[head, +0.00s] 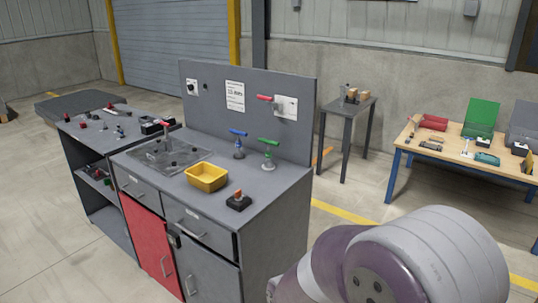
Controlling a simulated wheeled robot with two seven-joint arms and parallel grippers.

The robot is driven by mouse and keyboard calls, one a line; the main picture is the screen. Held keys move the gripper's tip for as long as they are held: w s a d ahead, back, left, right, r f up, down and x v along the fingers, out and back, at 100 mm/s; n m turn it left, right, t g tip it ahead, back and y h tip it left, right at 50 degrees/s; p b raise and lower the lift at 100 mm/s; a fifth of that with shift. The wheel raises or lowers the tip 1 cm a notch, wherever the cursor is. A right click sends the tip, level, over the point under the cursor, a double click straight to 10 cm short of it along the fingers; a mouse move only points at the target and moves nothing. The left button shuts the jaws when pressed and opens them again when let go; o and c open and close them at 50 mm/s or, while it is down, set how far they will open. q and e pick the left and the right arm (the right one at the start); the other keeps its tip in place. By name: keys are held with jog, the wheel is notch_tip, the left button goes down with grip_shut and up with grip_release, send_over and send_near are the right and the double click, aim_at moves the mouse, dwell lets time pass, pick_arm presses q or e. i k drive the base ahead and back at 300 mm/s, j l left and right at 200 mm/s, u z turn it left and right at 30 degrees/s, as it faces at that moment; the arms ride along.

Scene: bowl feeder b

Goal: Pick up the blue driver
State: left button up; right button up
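The blue driver (238,133) is small in the head view. It has a blue handle lying roughly sideways on top of a thin upright grey stem with a wider foot, and stands on the grey workbench (277,184) in front of the back panel. A similar green-handled tool (268,142) stands just to its right, apart from it. Neither of my grippers is in view. A large grey and purple link of my own arm fills the lower right, well away from the blue driver.
A yellow bin (206,177) and a black block with an orange top (238,200) sit nearer the front edge. The back panel (213,98) rises behind. A wooden table (452,154) stands far right.

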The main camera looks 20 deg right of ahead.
aim_at(239, 153)
jog(key=i+l, duration=0.15)
jog(key=i, duration=0.35)
jog(key=i+l, duration=0.2)
jog(key=i, duration=0.3)
